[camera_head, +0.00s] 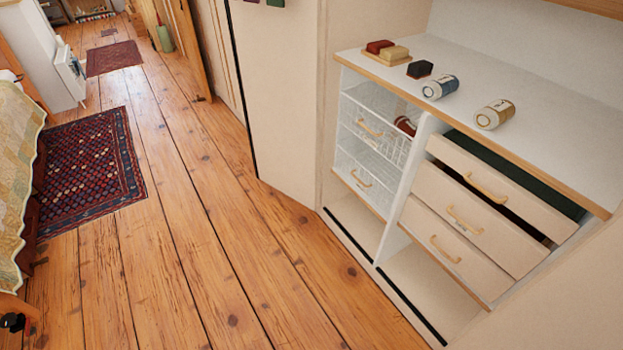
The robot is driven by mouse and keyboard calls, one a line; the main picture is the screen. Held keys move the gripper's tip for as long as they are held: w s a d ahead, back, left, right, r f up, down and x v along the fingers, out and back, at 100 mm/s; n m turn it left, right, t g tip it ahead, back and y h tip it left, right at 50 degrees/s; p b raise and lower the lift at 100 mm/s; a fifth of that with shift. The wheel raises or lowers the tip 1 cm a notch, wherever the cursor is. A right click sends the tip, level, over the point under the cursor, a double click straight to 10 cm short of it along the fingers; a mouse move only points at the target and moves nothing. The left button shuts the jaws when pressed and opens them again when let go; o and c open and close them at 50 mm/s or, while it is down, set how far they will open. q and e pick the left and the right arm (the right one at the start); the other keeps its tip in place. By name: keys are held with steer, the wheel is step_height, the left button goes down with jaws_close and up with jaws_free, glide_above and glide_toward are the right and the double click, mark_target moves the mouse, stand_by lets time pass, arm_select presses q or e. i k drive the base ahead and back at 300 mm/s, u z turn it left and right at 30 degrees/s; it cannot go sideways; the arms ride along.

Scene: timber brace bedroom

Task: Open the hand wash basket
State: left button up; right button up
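Two white wire baskets sit one above the other in the left column of the white cabinet. The upper basket (392,148) has a light wooden handle (370,129) on its front, and a dark red item (405,125) shows at its right side. The lower basket (376,192) has a similar handle (361,179). No label is readable, so I cannot tell which one is the hand wash basket. Both look pushed in, though how far is hard to tell. Neither of my grippers is in view.
Right of the baskets are three drawers with wooden handles; the top drawer (500,185) stands partly out, with something dark green behind its front. The countertop (560,115) holds two jars (440,87) and small blocks (395,54). The plank floor (240,260) before the cabinet is clear. Rugs (90,170) lie left.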

mark_target(357, 185)
steer(key=u, duration=0.75)
steer(key=i, duration=0.9)
steer(key=z, duration=1.85)
